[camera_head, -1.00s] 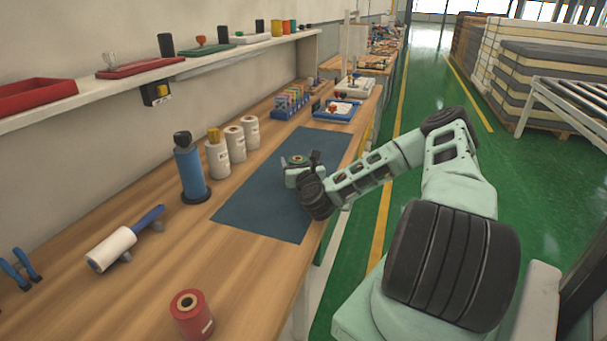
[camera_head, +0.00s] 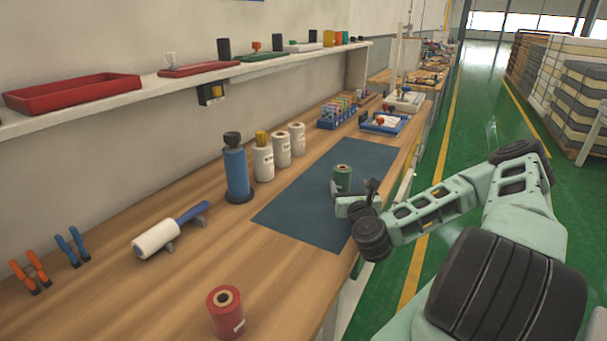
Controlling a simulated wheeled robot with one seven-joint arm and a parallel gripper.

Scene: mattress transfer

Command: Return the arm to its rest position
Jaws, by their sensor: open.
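My arm reaches in from the right side of the head view over the front edge of the workbench (camera_head: 190,270). My gripper (camera_head: 350,197) is open, low over the blue mat (camera_head: 305,205). A green roll (camera_head: 343,177) stands upright on the mat just behind the gripper. The gripper hides the roll's lower part, so I cannot tell whether they touch. Nothing shows held in the jaws.
Left of the mat stand a blue bottle (camera_head: 237,172) and several white rolls (camera_head: 281,151). A shelf (camera_head: 165,84) runs above. Green floor (camera_head: 480,120) is open at right.

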